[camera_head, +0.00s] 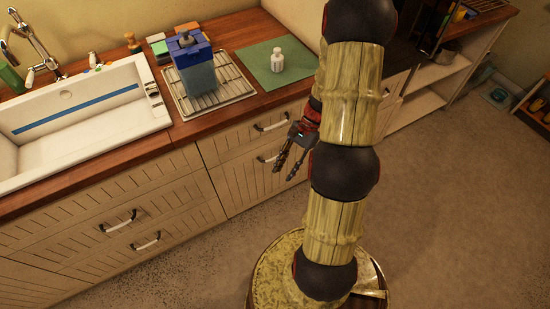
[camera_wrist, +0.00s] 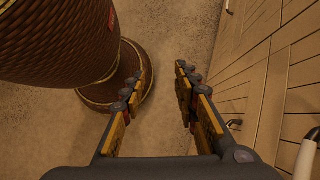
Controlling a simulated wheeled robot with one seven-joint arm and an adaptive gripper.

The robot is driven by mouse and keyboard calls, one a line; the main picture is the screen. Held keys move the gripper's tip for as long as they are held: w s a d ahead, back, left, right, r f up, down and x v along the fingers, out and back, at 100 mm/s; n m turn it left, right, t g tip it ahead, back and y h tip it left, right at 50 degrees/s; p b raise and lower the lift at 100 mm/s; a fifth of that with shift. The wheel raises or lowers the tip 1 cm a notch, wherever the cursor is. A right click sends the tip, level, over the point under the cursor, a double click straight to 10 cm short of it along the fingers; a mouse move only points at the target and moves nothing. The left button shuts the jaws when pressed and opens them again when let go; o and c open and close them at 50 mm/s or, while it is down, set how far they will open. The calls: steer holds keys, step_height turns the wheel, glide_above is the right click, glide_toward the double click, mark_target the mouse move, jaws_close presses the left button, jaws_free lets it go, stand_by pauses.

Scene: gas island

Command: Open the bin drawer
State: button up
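The wooden cabinet under the counter has slatted drawer fronts with pale bar handles, and all the fronts look shut. A left pair of handles shows as an upper handle (camera_head: 118,221) and a lower handle (camera_head: 146,241). A right pair shows as an upper handle (camera_head: 271,124) and a lower handle (camera_head: 268,158), partly near my gripper. I cannot tell which front is the bin drawer. My gripper (camera_head: 290,166) is open and empty, in front of the right fronts. In the wrist view, its fingers (camera_wrist: 158,72) are apart, with a white handle (camera_wrist: 306,156) at the right edge, outside them.
The counter holds a white sink (camera_head: 70,115), a blue-lidded container (camera_head: 197,72) on a metal rack, and a white bottle (camera_head: 277,60) on a green mat (camera_head: 252,62). Open shelves (camera_head: 430,78) stand at the right. The floor (camera_head: 440,220) before the cabinet is clear.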

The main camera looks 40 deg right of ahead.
steer(key=d+f+m+t+y, duration=0.2)
steer(key=f+m, duration=0.4)
steer(key=f, duration=0.1)
steer(key=d+f+m+t+y, duration=0.2)
steer(key=f+m+t, duration=0.1)
steer(key=f+m, duration=0.3)
steer(key=m+t+h, duration=0.3)
steer(key=m+t, duration=0.7)
steer(key=m, duration=1)
glide_toward(275, 157)
steer(key=w, duration=0.2)
steer(key=x, duration=0.2)
steer(key=b+x, duration=0.1)
steer(key=x, duration=0.2)
steer(key=f+x, duration=0.1)
steer(key=x, duration=0.2)
steer(key=shift+s+a+b, duration=0.15)
steer(key=shift+a+b, duration=0.25)
steer(key=shift+c, duration=1.4)
jaws_close()
